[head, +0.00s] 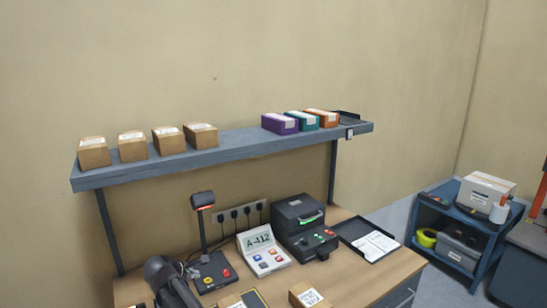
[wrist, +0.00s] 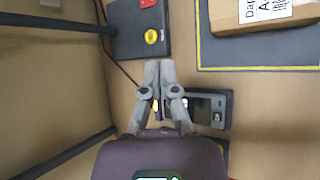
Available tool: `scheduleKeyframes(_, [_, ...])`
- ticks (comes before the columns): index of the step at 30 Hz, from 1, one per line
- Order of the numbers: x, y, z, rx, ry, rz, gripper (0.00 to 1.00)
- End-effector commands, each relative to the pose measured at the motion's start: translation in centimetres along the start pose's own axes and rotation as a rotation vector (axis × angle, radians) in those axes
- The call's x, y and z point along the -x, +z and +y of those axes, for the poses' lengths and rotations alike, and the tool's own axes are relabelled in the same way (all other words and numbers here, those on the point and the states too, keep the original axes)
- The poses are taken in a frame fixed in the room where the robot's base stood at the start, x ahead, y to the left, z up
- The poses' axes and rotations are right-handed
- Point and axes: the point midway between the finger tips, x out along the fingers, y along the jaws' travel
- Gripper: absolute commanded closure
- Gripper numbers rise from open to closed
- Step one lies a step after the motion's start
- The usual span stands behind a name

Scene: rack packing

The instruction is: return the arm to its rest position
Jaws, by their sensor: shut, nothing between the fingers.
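My gripper (wrist: 159,66) shows in the wrist view with its two grey fingers together and nothing between them. It points over the wooden bench top (wrist: 185,40). A small dark device with a screen (wrist: 211,104) lies just right of the fingers, partly hidden behind them. In the head view a dark arm part of mine is at the lower left, over the front of the bench; the fingertips cannot be made out there.
A labelled carton (wrist: 262,15) lies on a dark mat (wrist: 250,55) to the right. A black box with buttons (head: 213,272), a scanner stand (head: 203,225) and a printer (head: 298,215) stand behind. A shelf (head: 235,148) with several boxes overhangs the bench.

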Motion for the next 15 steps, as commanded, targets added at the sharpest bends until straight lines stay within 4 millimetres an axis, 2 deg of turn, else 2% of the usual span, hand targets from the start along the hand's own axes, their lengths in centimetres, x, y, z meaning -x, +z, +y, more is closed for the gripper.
scheduleKeyframes(10, [-2.5,3.2,-2.7,-0.135,-0.071,0.003,1.0])
scheduleKeyframes(15, [-4.2,5.6,-4.9,-0.242,-0.126,0.005,1.0])
